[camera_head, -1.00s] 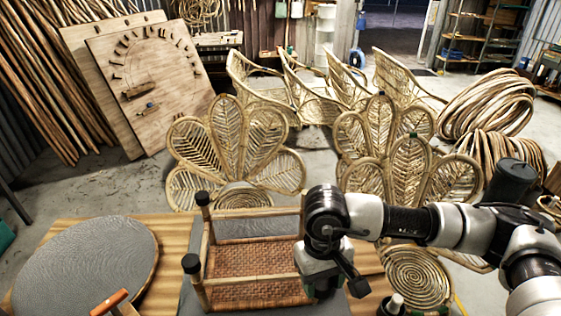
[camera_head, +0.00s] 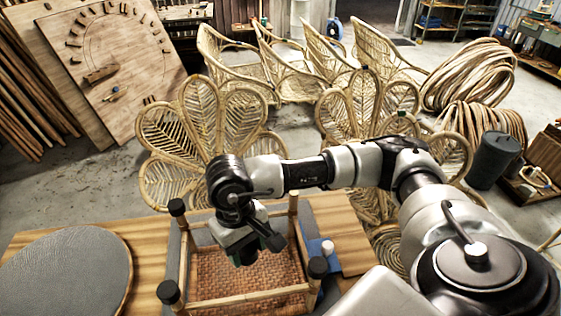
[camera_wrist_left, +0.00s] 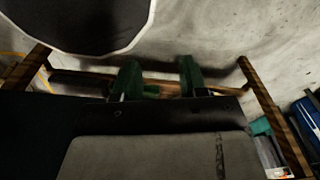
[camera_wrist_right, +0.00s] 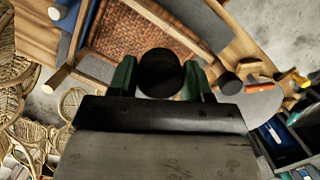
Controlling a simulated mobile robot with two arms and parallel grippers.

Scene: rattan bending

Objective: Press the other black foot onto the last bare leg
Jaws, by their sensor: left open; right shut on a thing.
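The rattan frame with a woven panel (camera_head: 205,265) lies on the table with its legs pointing up. Black feet cap its far-left leg (camera_head: 177,207), near-left leg (camera_head: 168,292) and near-right leg (camera_head: 317,267). The far-right leg (camera_head: 293,207) has a bare, pale end. My right gripper (camera_head: 240,252) is over the woven panel, left of the bare leg; its fingertips are hidden there. In the right wrist view it is shut on a black foot (camera_wrist_right: 160,72), apart from the bare leg (camera_wrist_right: 57,77). My left gripper (camera_wrist_left: 160,77) is open and empty.
A round grey tabletop (camera_head: 65,275) lies at the left of the wooden table (camera_head: 145,240). A white-capped item (camera_head: 328,248) on blue stands just right of the frame. Rattan chairs (camera_head: 200,130) stand behind the table.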

